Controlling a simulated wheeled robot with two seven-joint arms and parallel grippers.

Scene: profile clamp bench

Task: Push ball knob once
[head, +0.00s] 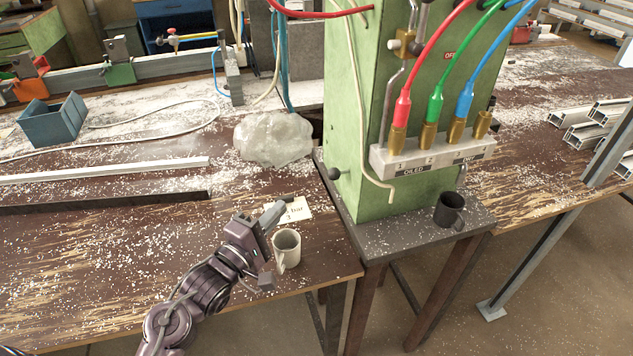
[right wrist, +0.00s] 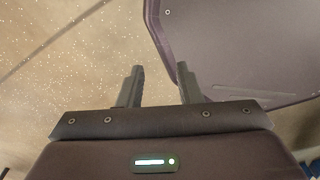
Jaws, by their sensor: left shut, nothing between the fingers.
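The black ball knob (head: 333,174) sticks out from the left side of the green machine housing (head: 352,120), low down near the table. My left gripper (head: 286,201) is shut and empty, with its fingers aimed up and right. In the picture its tips are below and left of the knob, with a clear gap between them. My right gripper (right wrist: 160,78) shows only in the right wrist view. Its two dark fingers stand apart with nothing between them, over a pale speckled floor.
A white mug (head: 287,248) stands close below my left fingers, next to a paper card (head: 297,210). A clear plastic bag (head: 272,138) lies behind, left of the housing. A black mug (head: 449,211) stands right of the housing. Metal bars (head: 110,171) lie at left.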

